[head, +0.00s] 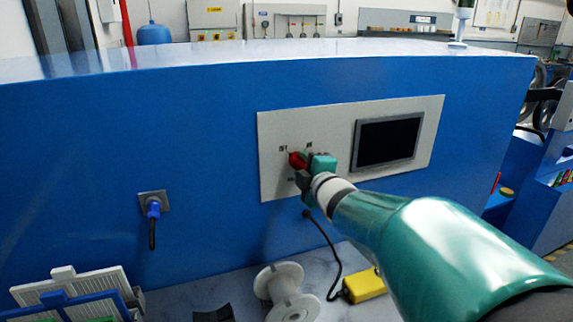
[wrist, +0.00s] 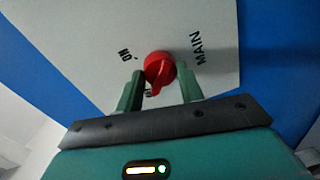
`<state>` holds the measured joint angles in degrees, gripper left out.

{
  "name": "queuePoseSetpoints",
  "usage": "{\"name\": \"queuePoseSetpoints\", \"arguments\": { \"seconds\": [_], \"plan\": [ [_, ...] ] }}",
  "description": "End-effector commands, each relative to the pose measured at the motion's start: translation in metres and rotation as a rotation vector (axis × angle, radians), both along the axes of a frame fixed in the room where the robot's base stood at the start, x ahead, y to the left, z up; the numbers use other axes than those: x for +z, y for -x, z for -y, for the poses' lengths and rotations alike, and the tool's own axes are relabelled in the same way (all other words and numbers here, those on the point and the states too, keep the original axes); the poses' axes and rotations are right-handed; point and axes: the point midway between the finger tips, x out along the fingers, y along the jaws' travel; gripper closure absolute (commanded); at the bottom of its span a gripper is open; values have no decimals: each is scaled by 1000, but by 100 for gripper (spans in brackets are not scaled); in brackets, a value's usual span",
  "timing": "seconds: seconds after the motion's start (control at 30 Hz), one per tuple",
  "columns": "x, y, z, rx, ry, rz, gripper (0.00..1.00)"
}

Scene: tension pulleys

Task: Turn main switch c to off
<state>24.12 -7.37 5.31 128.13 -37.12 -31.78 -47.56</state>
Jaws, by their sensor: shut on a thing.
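The main switch is a red rotary knob (wrist: 159,68) on a light grey panel (wrist: 105,25); the labels "MAIN" and "ON" show beside it in the wrist view. In the head view the red knob (head: 297,160) sits at the left part of the panel (head: 340,112). My gripper (wrist: 160,88) has one finger on each side of the knob and is shut on it. In the head view my gripper (head: 303,170) reaches the panel from the lower right and hides part of the area around the knob. A label below the knob is mostly hidden by the fingers.
A dark screen (head: 388,141) is set in the panel right of the knob. A blue plug (head: 153,207) sits in the blue machine wall (head: 200,130). Below are a white spool (head: 285,290), a yellow box (head: 364,286) with a black cable, and racks (head: 75,290).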

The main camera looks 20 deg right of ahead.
Motion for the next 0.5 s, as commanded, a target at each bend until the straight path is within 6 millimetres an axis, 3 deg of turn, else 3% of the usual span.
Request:
{"name": "queuePoseSetpoints", "arguments": {
  "seconds": [0.33, 0.37, 0.47, 0.5],
  "plan": [
    [1, 0, -2, 4, 6, 3, 85],
    [1, 0, -2, 4, 6, 3, 61],
    [1, 0, -2, 4, 5, 3, 41],
    [1, 0, -1, 3, 5, 2, 41]
  ]
}}
